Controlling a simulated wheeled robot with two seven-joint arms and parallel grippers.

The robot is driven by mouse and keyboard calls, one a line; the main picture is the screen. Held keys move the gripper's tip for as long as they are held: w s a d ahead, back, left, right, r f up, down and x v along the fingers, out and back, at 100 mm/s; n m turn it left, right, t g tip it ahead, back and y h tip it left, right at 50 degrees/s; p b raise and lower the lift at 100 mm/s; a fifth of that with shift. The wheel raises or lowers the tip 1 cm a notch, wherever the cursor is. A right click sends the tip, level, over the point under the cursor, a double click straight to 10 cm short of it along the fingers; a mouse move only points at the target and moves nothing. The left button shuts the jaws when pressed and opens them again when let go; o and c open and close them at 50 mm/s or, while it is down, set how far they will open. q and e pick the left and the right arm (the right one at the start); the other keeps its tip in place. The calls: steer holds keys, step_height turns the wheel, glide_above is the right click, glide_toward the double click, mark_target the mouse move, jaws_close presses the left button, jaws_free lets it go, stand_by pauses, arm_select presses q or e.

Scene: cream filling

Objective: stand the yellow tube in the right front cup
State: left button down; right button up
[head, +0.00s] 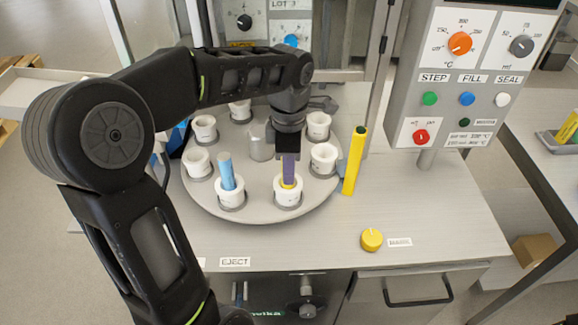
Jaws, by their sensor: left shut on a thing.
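My left gripper (289,152) reaches down over the right front cup (288,199), a white cup on the round turntable. It is shut on the yellow tube (288,184), of which only a small yellow part shows at the cup's mouth. A narrow purple strip stands above this yellow part, below the dark jaws; I cannot tell if it is a finger or part of the tube. The tube's lower end is hidden by the cup wall, so I cannot tell if it touches the bottom. My right gripper is not in view.
A blue tube (227,172) stands in the left front cup (231,200). Several other white cups ring the turntable (258,212). A yellow post (354,162) stands right of the turntable. A yellow knob (371,240) sits on the clear front counter. A control panel (470,80) is at right.

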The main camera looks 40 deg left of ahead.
arm_select(q)
steer(key=c, duration=1.1)
jaws_free()
step_height(320, 180, up, 8)
steer(key=shift+f, duration=0.1)
stand_by(0.5)
